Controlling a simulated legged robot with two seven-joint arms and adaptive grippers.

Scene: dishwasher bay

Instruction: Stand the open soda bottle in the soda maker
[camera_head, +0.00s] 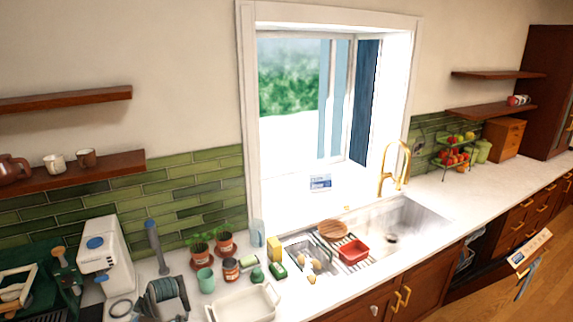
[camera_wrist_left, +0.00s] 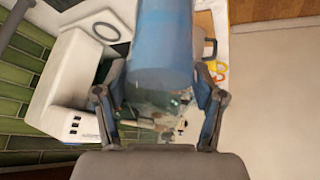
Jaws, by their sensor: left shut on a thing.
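In the left wrist view a blue, cylindrical soda bottle (camera_wrist_left: 162,50) fills the upper middle, one rounded end towards the camera. My left gripper (camera_wrist_left: 158,88) is shut on it, one finger on each side. The bottle's neck and mouth cannot be made out. The soda maker (camera_head: 103,255) is a white unit with a blue button on top, at the left of the counter in the head view. It also shows in the left wrist view (camera_wrist_left: 65,88), left of the bottle and apart from it in the picture. My right gripper is not in view.
A grey stick with a blue top (camera_head: 152,238) and a dark coil-like shape (camera_head: 165,292) are right of the soda maker. A white dish (camera_head: 243,305), potted plants (camera_head: 199,250) and a sink (camera_head: 400,222) lie further right. A green mat with clutter (camera_head: 28,260) is left.

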